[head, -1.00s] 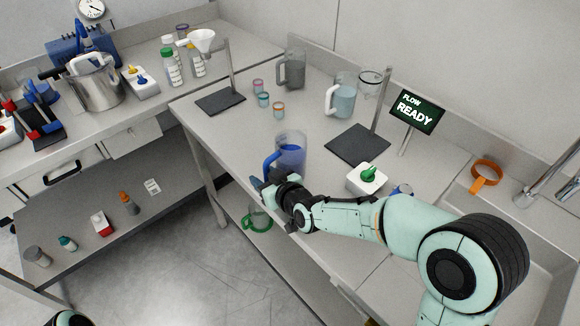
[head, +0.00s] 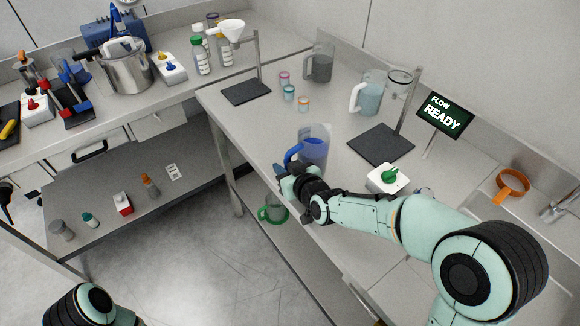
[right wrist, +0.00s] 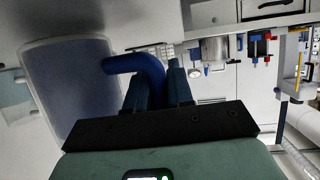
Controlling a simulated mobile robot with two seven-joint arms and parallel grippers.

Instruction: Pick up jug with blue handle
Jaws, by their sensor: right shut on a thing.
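The jug with the blue handle (head: 315,150) is clear, with a bluish lower part, and stands upright near the front edge of the bench. Its handle (head: 292,154) faces left. My right gripper (head: 284,172) is shut on this handle. In the right wrist view the handle (right wrist: 150,68) runs between the two fingers (right wrist: 160,88), and the jug's body (right wrist: 70,95) is on the left. I cannot tell whether its base touches the bench. My left gripper is not in view.
A white-handled jug (head: 369,95) and a grey jug (head: 319,64) stand farther back. Small cups (head: 289,92), a dark stand plate (head: 381,145) and a white box with a green knob (head: 388,179) are nearby. A green-handled vessel (head: 272,214) is on the shelf below.

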